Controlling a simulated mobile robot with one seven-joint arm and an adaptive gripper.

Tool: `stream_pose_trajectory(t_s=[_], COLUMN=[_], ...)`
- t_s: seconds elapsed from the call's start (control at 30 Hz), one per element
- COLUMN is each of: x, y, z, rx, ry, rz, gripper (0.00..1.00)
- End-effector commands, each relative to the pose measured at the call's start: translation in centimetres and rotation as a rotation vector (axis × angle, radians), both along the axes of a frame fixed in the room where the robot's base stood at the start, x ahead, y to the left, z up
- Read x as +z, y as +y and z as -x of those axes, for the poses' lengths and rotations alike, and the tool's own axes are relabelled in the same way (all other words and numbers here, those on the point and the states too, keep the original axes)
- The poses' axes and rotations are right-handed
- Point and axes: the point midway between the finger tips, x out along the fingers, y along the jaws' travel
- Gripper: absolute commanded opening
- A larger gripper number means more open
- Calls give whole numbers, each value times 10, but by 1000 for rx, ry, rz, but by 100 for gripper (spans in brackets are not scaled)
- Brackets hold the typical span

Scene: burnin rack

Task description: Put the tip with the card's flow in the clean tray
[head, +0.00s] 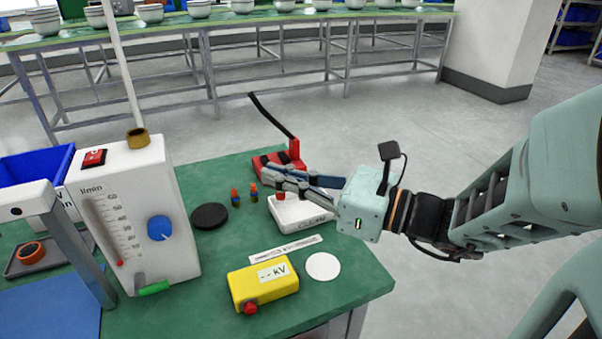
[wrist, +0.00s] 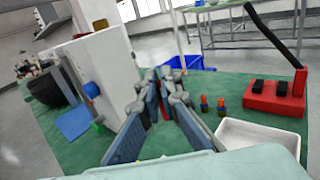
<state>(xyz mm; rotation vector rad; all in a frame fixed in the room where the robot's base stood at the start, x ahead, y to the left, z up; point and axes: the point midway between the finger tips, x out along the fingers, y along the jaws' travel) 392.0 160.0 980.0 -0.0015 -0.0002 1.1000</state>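A tall white flow meter (head: 160,205) with a blue knob stands left. A black disc (head: 209,216), yellow kV meter (head: 263,285) and white disc (head: 323,266) lie on the bench. A red stand (head: 292,158) with a raised black bar is behind the tray.

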Motion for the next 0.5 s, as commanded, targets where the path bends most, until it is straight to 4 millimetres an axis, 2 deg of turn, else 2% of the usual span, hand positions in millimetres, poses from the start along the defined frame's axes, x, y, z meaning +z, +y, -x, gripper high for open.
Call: stream_pose_trajectory(t_s=[0.17, 0.37, 0.4, 0.5], x=[3, -8, -19, -31], y=[-5, -12, -17, -29], z=[-10, -21, -32, -53], rx=[0, 0, -1, -1], ry=[7, 6, 2, 0], rz=[-4, -4, -2, -1], gripper=[0, 0, 0, 0])
